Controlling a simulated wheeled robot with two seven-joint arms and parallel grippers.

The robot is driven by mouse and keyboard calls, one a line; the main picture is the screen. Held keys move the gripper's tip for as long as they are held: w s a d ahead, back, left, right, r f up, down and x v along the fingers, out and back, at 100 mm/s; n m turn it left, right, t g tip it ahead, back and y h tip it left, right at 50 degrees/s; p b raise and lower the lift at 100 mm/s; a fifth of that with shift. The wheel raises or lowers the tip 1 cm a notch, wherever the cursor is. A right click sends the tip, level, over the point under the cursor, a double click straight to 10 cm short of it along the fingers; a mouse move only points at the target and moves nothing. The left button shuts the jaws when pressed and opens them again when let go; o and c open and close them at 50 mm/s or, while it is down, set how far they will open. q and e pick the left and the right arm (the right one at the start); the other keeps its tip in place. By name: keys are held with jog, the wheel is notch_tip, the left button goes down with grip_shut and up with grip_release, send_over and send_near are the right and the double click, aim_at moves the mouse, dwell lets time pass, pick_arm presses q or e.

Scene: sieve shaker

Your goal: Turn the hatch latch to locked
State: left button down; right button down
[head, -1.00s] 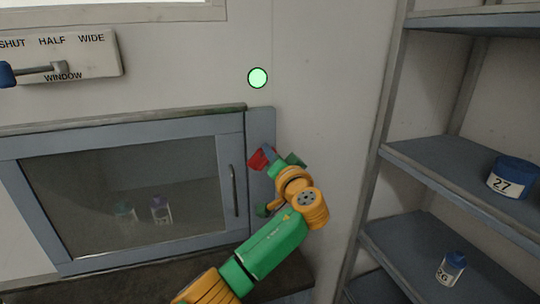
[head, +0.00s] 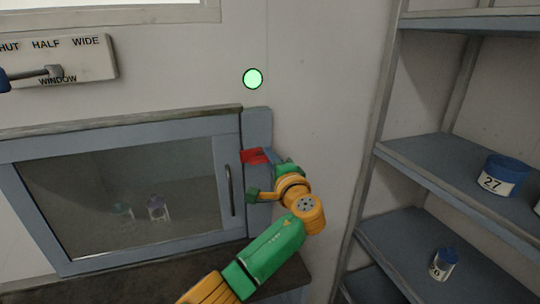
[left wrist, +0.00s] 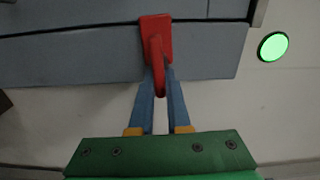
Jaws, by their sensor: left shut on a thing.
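The red hatch latch (head: 251,156) sits on the grey frame just right of the glass hatch (head: 226,185). It lies about level in the head view, and fingers partly cover it. My left gripper (head: 268,158) comes to it from the right and is shut on the latch's handle. In the left wrist view the red latch (left wrist: 155,35) has its plate on the grey frame, and its narrow handle reaches down between the two blue fingers (left wrist: 160,78). The hatch door looks closed. My right gripper is out of view.
A round green light (head: 253,79) is on the wall above the latch. A window lever panel (head: 85,62) is at upper left. Shelves (head: 420,160) at right hold blue-lidded jars (head: 503,175). Two small containers (head: 157,208) stand behind the glass.

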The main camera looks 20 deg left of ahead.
pick_arm(q)
jog(key=shift+f+m, duration=0.1)
jog(key=shift+m, duration=0.3)
jog(key=c, duration=0.9)
grip_release()
jog(key=b+v, duration=0.3)
jog(key=v, duration=0.4)
